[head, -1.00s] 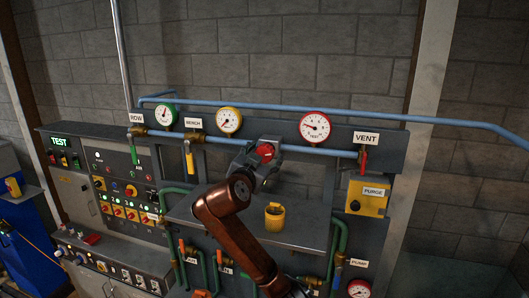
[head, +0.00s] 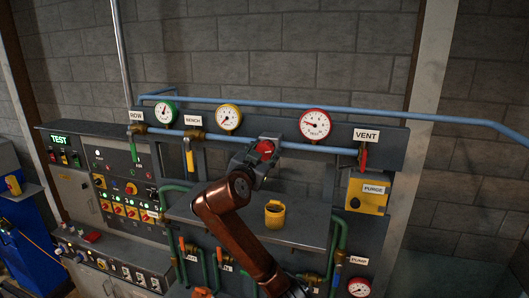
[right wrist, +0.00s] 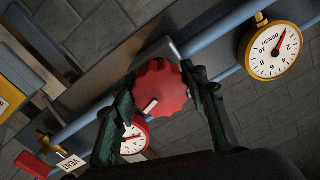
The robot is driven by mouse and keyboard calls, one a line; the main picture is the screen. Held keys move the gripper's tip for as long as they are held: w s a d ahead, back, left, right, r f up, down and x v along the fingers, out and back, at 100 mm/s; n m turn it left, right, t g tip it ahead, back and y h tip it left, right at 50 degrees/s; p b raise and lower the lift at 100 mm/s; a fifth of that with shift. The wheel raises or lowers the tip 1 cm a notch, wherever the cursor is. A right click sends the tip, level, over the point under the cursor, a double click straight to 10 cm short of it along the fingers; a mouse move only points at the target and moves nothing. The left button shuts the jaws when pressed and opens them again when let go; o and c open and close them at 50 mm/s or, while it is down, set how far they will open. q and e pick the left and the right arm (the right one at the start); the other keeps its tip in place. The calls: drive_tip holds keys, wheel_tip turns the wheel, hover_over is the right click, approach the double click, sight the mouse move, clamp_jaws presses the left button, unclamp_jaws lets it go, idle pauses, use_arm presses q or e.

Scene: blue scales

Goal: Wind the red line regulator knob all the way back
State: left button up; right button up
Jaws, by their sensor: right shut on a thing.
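The red regulator knob (head: 264,147) sits on the blue pipe in the middle of the panel. My right gripper (head: 261,157) is shut on it, and its fingers partly hide it in the head view. In the right wrist view the scalloped knob (right wrist: 162,84) lies between my two fingers (right wrist: 158,92), one on each side, with a white mark on its face towards the lower left. The red-rimmed test gauge (head: 315,124) is up and right of the knob; its needle points left. It also shows in the right wrist view (right wrist: 134,138), partly hidden by a finger. My left gripper is not in view.
The yellow-rimmed bench gauge (head: 228,118) and green-rimmed gauge (head: 165,113) are left of the knob. The red vent handle (head: 363,159) hangs at the right, above the yellow purge box (head: 367,194).

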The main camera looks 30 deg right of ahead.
drive_tip(key=n+b, duration=0.1)
drive_tip(key=n, duration=0.2)
drive_tip(key=shift+f+b, duration=0.1)
drive_tip(key=shift+b, duration=0.2)
drive_tip(key=shift+n+b, duration=0.45)
drive_tip(key=shift+n, duration=1.25)
drive_tip(key=o, duration=1.2)
drive_tip(key=shift+s+a, duration=0.1)
drive_tip(key=v, duration=1.1)
drive_tip(key=shift+s+a, duration=0.3)
